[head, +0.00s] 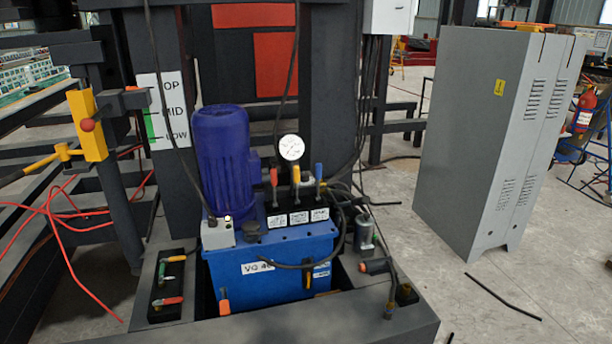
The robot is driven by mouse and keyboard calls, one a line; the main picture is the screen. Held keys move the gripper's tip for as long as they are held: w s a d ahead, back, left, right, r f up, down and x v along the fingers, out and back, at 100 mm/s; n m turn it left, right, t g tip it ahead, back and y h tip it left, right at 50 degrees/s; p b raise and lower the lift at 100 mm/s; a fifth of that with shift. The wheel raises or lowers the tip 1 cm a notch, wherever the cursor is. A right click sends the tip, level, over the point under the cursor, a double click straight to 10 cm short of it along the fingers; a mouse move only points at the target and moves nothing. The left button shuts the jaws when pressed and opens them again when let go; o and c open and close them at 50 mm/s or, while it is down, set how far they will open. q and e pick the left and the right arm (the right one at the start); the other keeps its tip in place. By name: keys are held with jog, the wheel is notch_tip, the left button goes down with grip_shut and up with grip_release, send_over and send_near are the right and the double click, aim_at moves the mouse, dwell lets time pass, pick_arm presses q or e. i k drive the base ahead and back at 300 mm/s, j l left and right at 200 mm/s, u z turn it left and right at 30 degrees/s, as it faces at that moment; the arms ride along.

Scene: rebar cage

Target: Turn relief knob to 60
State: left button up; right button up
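A blue hydraulic unit (262,270) stands in a dark tray in the middle of the head view, with a purple-blue motor (222,160) on top. A round white pressure gauge (291,147) rises behind its valve block; its reading is too small to tell. Red (274,180), yellow (296,174) and blue (318,174) handled levers stand in a row above white labels. A dark round cap (251,230) sits on the tank top. A dark fitting with an orange end (374,266) is at the right. I cannot tell which part is the relief knob. Neither gripper is in view.
A tall grey cabinet (490,140) stands at the right. A yellow lever assembly (88,125) and a TOP/MID/LOW sign (163,110) are at the left. Small tools (170,275) lie on the tray's left ledge. Black hoses cross around the unit. Floor between unit and cabinet is mostly clear.

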aim_at(305, 178)
jog(key=u, duration=0.3)
jog(key=i+l+u, duration=0.1)
jog(key=u, duration=0.3)
jog(key=l+u, duration=0.6)
jog(key=u, duration=0.2)
jog(key=l+u, duration=0.15)
jog(key=l, duration=0.75)
jog(key=k+l+u, duration=0.2)
jog(key=l, duration=0.65)
jog(key=i+l, duration=0.05)
jog(key=i, duration=0.05)
